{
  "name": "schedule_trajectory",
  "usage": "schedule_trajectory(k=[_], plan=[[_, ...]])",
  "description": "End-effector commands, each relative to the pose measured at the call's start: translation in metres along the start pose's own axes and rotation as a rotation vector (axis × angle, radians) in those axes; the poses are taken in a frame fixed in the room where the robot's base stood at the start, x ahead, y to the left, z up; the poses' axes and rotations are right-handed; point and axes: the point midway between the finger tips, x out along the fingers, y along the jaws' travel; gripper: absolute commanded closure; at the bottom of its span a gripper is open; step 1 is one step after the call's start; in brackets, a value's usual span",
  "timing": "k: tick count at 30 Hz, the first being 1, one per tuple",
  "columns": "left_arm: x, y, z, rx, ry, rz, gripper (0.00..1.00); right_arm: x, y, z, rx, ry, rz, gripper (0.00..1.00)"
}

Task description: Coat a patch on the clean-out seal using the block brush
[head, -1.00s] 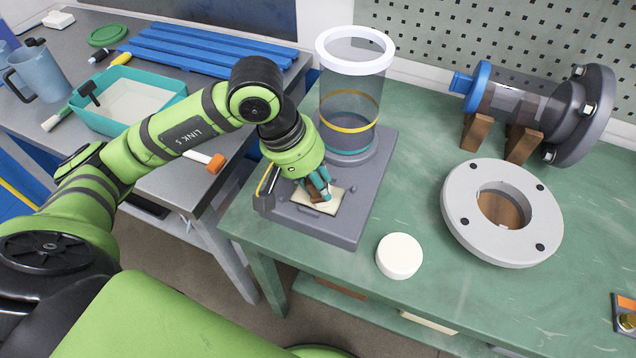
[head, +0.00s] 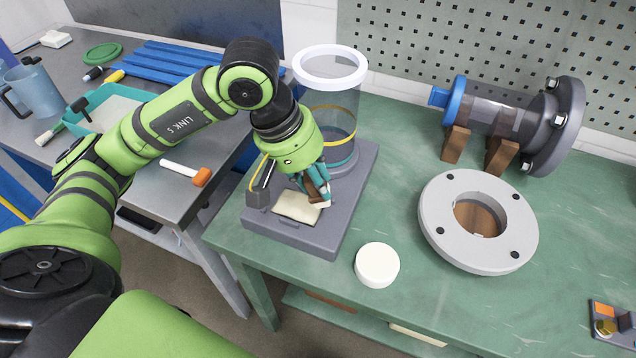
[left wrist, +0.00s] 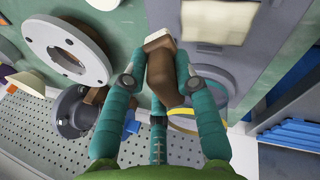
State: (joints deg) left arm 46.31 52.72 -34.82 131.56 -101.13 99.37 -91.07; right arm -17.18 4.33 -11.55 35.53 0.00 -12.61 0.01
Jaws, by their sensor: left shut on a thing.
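My left gripper (head: 314,182) is shut on the block brush, which has a brown wooden body and cream bristles. The brush (head: 319,193) is tilted, its bristle end at the right edge of a flat cream square (head: 296,207). This square, apparently the clean-out seal, lies on the grey base of the clear column. In the left wrist view, the brush's brown handle (left wrist: 166,72) sits between the teal fingers, and the cream square (left wrist: 217,22) is beside it. I cannot tell whether bristles touch anything or whether the square is coated. My right gripper is not in view.
The clear column (head: 331,108) stands just behind the gripper. A white round lid (head: 377,265), a grey flange ring (head: 435,217) and a flanged pipe (head: 494,116) on wooden blocks stand to the right. A teal tray (head: 103,99) is on the left table. Green bench between is free.

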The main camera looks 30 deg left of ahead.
Motion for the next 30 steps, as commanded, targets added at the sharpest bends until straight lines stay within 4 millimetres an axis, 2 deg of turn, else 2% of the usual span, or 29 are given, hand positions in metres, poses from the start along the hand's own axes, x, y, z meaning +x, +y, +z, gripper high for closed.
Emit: schedule_trajectory(k=[3,9,30], plan=[[-0.014,0.003,-0.002,-0.002,0.004,0.001,1.0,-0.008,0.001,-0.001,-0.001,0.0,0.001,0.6],[-0.025,0.005,-0.002,-0.006,0.004,0.0,1.0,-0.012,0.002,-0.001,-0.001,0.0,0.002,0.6],[-0.024,0.005,-0.002,-0.006,0.004,0.0,1.0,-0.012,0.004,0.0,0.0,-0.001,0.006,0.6]])
